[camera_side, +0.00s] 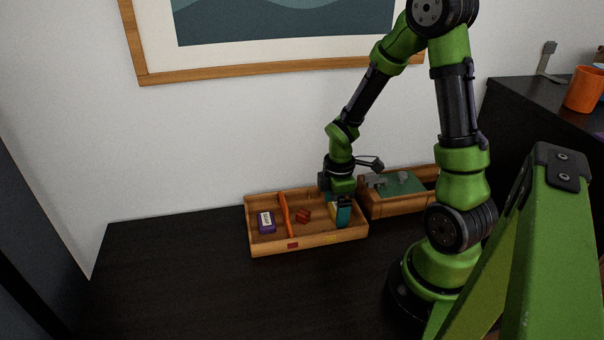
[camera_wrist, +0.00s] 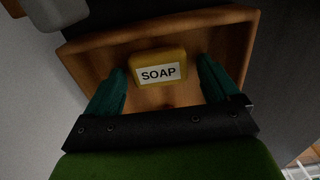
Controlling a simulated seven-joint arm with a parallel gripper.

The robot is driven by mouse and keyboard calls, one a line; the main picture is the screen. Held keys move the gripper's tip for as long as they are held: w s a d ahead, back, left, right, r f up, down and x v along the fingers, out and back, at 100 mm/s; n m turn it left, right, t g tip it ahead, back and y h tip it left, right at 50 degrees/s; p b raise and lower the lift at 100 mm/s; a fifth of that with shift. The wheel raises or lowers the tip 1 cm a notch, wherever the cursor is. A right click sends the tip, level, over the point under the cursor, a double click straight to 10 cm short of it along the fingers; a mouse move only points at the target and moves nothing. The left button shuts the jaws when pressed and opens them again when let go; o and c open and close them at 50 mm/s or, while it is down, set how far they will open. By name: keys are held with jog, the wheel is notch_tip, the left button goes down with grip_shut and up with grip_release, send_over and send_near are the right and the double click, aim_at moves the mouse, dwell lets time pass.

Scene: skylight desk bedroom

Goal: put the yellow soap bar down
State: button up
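The yellow soap bar (camera_wrist: 157,56) lies on the floor of a wooden tray, its white SOAP label facing up in the wrist view. In the side view only a sliver of yellow (camera_side: 333,210) shows beside the teal fingers. My gripper (camera_wrist: 162,68) is open, with one finger on each side of the bar and a visible gap to both. In the side view my gripper (camera_side: 343,216) reaches down into the right part of the wooden tray (camera_side: 330,237).
A purple labelled bar (camera_side: 266,222) lies in the tray's left part, beside an orange strip (camera_side: 286,214). A small red object (camera_side: 303,215) is near the middle. A second wooden box (camera_side: 395,208) with green and grey contents stands close on the right. The dark desk (camera_side: 190,275) is clear in front.

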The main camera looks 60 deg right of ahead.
notch_tip(320, 180, up, 12)
jog(key=s+a+r+m+t+y, duration=0.2)
jog(key=a+r+m+t, duration=0.5)
jog(key=a+r+m, duration=0.4)
jog(key=a+m, duration=0.2)
jog(key=a, duration=0.1)
jog(key=shift+s+a+r, duration=0.15)
jog(key=shift+s+r, duration=0.15)
jog(key=shift+s, duration=0.05)
dwell(1.0)
